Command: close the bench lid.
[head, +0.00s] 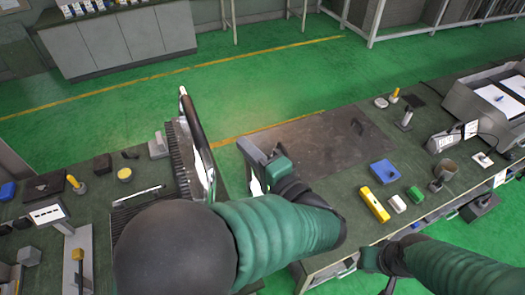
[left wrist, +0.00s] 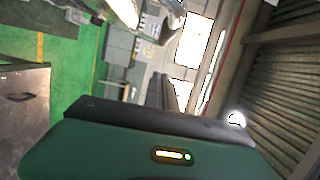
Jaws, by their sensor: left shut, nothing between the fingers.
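The bench lid (head: 197,143) appears as a narrow panel with a dark edge, standing steeply raised in the head view beside a black ribbed part. A flat brown-grey plate (head: 330,140) lies in the bench top to its right. My left gripper (head: 252,153) is shut and empty, just right of the raised panel and apart from it, near the plate's left edge. My left forearm hides part of the bench below. My right gripper (head: 386,270) is low at the bench's front edge; its fingers are too hidden to read. The left wrist view shows no clear lid.
Small tools lie at the left. Green floor is open behind.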

